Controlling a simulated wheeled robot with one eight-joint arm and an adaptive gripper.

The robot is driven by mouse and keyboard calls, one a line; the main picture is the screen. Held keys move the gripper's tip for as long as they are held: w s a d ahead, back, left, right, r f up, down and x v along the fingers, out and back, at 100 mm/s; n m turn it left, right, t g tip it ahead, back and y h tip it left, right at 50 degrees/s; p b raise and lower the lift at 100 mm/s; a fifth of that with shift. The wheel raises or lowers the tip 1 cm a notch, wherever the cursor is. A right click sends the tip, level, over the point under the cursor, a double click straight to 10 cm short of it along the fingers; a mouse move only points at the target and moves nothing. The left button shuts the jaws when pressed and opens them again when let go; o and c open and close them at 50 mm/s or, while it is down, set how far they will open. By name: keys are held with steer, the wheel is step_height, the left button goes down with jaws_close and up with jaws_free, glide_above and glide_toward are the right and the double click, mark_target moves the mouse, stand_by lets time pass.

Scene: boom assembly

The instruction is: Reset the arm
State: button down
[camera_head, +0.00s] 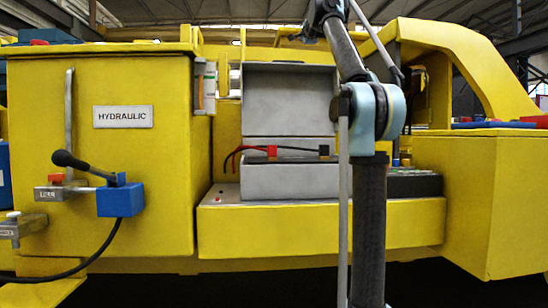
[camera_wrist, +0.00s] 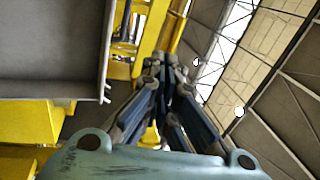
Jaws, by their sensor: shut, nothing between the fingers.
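A yellow hydraulic cabinet (camera_head: 150,170) with a black-handled lever (camera_head: 85,165) and a blue block (camera_head: 120,200) stands left. The grey box (camera_head: 290,100) with red and black cables sits on a yellow ledge (camera_head: 320,225) behind my arm. A yellow cabinet (camera_head: 455,190) stands right.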

steer(key=s+d+f+n+g, duration=0.1)
steer(key=s+f+n+g, duration=0.25)
steer(key=f, duration=1.15)
steer(key=s+d+f+n+g+h, duration=0.1)
steer(key=s+f+n+g, duration=0.3)
steer(key=f, duration=1)
steer(key=s+d+f+n+g, duration=0.15)
steer(key=s+f, duration=0.45)
steer(key=f, duration=0.9)
steer(key=s+f+n+g, duration=0.2)
steer(key=s+f+g, duration=0.1)
steer(key=s+f, duration=0.8)
steer(key=s+d+f+n+g, duration=0.1)
steer(key=s+f+n+g, duration=0.2)
steer(key=s+f, duration=0.9)
steer(key=s+d+f+n+g, duration=0.1)
steer(key=s+f, duration=1)
steer(key=f, duration=1.6)
steer(key=n+g, duration=0.1)
steer(key=g, duration=0.1)
steer(key=shift+s+f+n+g+h, duration=0.2)
steer(key=shift+s+n+g+h, duration=0.1)
steer(key=shift+s+h, duration=0.1)
steer(key=shift+w, duration=0.1)
steer(key=shift+w+f, duration=0.2)
steer(key=shift+w, duration=0.25)
